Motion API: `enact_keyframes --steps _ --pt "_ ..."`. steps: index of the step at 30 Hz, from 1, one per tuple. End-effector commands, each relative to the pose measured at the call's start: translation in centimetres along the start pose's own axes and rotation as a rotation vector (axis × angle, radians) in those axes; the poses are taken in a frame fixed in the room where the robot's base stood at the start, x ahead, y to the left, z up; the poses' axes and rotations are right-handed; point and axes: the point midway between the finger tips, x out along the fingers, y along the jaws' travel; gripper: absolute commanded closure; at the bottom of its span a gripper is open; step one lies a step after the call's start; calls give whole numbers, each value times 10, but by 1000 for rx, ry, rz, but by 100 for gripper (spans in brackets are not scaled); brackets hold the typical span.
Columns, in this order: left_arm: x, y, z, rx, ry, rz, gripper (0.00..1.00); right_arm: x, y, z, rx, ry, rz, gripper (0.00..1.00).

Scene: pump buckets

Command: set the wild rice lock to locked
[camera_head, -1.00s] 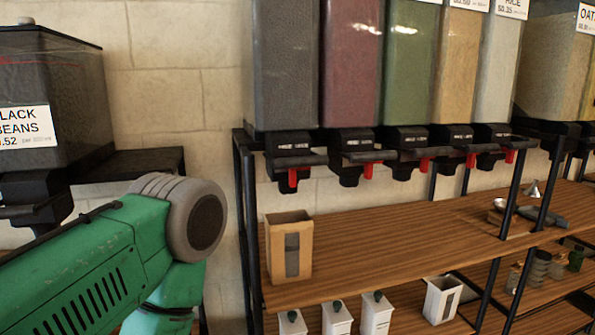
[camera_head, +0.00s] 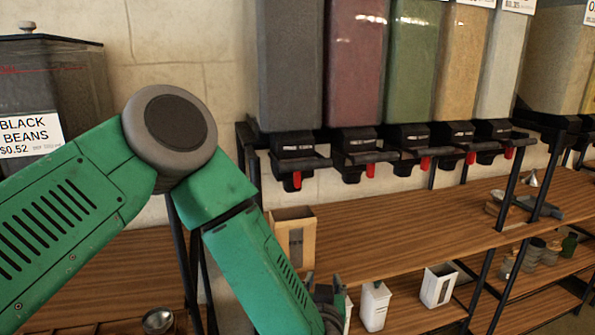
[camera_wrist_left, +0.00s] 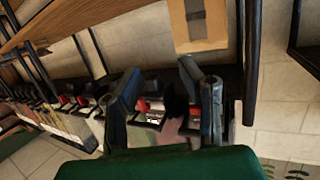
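A row of dispensers hangs at the back, each with a black spout and a red lock tab. The leftmost holds dark grain (camera_head: 290,70), possibly the wild rice; its name label is out of view. Its red tab (camera_head: 297,180) hangs below the spout front. My left gripper (camera_head: 335,293) is low in the head view, below and right of that tab and partly cut off. In the left wrist view its two fingers (camera_wrist_left: 162,68) are spread with nothing held between them. Spouts and red tabs show upside down beyond them, apart from the fingers. My right gripper is out of view.
A brown box (camera_head: 293,240) stands on the wooden shelf (camera_head: 400,235) below the spouts. White containers (camera_head: 374,305) stand on the lower shelf. A black upright post (camera_head: 507,185) stands at the right. A black beans bin (camera_head: 55,85) is at left.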

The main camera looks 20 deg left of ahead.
Motion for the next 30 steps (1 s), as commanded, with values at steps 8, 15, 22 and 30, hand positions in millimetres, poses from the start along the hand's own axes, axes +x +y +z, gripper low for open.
enact_keyframes --steps 8,15,22,30 --pt "-17 -5 -159 -69 201 -365 66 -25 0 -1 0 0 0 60" --pt "-2 -16 -170 -72 203 -401 66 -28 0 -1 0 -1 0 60" --pt "40 -34 -180 -72 208 -399 66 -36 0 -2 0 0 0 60" --pt "85 -54 -189 -71 208 -397 66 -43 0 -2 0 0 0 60"
